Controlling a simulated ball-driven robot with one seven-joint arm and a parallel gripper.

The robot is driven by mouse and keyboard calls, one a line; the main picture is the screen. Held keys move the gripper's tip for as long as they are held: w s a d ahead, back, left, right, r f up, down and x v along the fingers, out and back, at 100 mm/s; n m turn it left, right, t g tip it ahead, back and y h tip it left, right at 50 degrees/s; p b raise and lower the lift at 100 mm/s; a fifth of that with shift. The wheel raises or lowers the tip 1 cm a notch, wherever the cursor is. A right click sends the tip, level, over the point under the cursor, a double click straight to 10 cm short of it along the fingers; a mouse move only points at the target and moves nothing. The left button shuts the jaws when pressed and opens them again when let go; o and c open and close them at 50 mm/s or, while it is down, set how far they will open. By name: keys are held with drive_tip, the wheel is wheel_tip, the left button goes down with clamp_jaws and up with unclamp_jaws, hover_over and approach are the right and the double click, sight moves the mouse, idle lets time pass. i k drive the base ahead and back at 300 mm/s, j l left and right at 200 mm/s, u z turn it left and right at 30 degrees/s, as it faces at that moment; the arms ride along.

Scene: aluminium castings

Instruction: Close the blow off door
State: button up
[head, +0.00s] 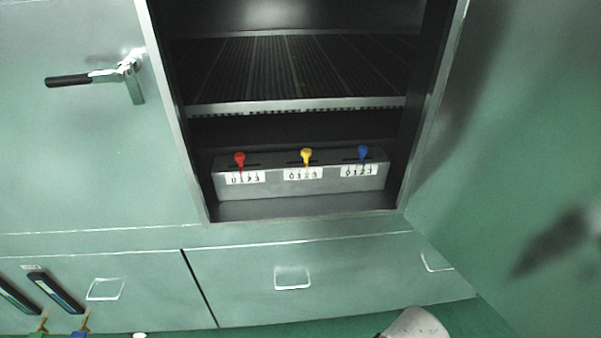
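A green cabinet has an open compartment (300,128) in the middle of the head view, with a bare metal frame around it. A large green panel (520,130) stands along the right side of the opening and looks like its door, swung open toward me. A dark blurred patch (562,242) shows on this panel; I cannot tell whether it is a shadow or a handle. Inside the compartment are a slatted grey shelf (290,68) and a grey box (300,186) with red, yellow and blue levers. My gripper is not in view.
Left of the opening, a green front has a lever handle (92,77) with a black grip. Below are drawers with recessed pulls (292,278). Dark narrow items (54,290) sit at lower left. A whitish rounded part (415,325) shows at the bottom edge.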

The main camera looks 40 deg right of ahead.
sight(506, 189)
drive_tip(key=k+l, duration=0.25)
drive_tip(key=k, duration=0.25)
drive_tip(key=k+l+u, duration=0.15)
drive_tip(key=k+l, duration=0.15)
drive_tip(key=k, duration=0.15)
drive_tip(key=k+l, duration=0.2)
drive_tip(key=k, duration=0.3)
drive_tip(key=k+l, duration=0.1)
drive_tip(key=l, duration=0.35)
drive_tip(key=k+l+u, duration=0.1)
drive_tip(key=l, duration=0.3)
drive_tip(key=k+l, duration=0.1)
drive_tip(key=l, duration=0.35)
drive_tip(key=k+l+u, duration=0.1)
drive_tip(key=l, duration=0.3)
